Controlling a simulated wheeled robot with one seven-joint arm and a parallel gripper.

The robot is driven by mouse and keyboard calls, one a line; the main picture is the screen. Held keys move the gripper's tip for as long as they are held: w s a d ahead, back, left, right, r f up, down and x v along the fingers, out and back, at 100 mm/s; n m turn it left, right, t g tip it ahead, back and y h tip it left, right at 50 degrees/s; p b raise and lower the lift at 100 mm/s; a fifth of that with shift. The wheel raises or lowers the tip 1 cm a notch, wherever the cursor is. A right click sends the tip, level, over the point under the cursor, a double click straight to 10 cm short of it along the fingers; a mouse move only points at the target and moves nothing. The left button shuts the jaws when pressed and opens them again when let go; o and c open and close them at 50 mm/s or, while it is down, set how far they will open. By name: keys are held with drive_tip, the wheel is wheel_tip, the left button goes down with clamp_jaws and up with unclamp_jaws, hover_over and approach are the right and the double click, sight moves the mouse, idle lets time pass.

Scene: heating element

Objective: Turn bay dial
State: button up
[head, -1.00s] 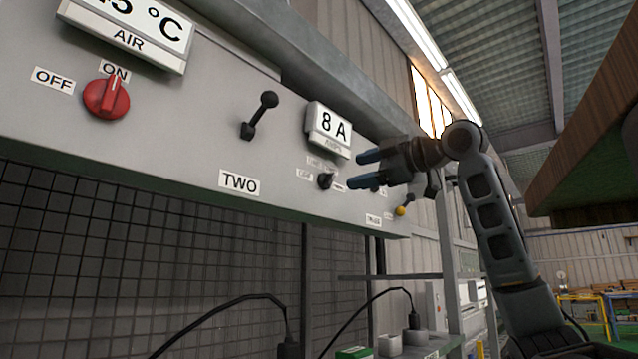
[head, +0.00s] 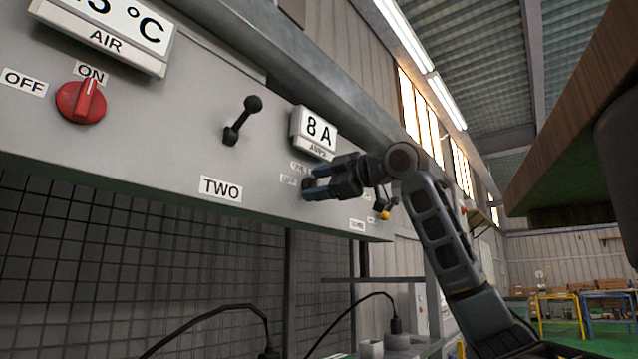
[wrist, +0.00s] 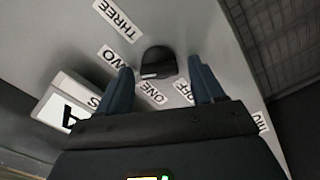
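The small black bay dial (wrist: 157,61) is on the grey panel, with labels OFF, ONE, TWO and THREE around it in the wrist view. In the head view it is mostly hidden by my gripper (head: 312,183), below the 8 A display (head: 316,130). My gripper is open. In the wrist view its two blue fingers are on either side of the dial, with visible gaps between them and it. I cannot tell how far the fingertips are from the panel, nor clearly which label the dial points at.
A red ON/OFF knob (head: 81,101) and a black lever (head: 242,120) are on the panel to the left. A yellow-tipped lever (head: 384,213) is just right of my gripper. A dark mesh (head: 130,270) lies below the panel. A wooden-edged surface (head: 570,110) juts in at the right.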

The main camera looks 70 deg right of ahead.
drive_tip(key=c, duration=0.9)
drive_tip(key=shift+c, duration=0.2)
drive_tip(key=shift+m, duration=0.4)
drive_tip(key=m+p, duration=0.1)
drive_tip(key=m, duration=0.3)
drive_tip(key=shift+r+m, duration=0.1)
drive_tip(key=shift+m, duration=0.2)
drive_tip(key=m+p, duration=0.2)
drive_tip(key=m, duration=0.4)
drive_tip(key=shift+d, duration=0.15)
drive_tip(key=shift+m, duration=0.4)
drive_tip(key=o, duration=1.1)
drive_tip(key=shift+c, duration=0.2)
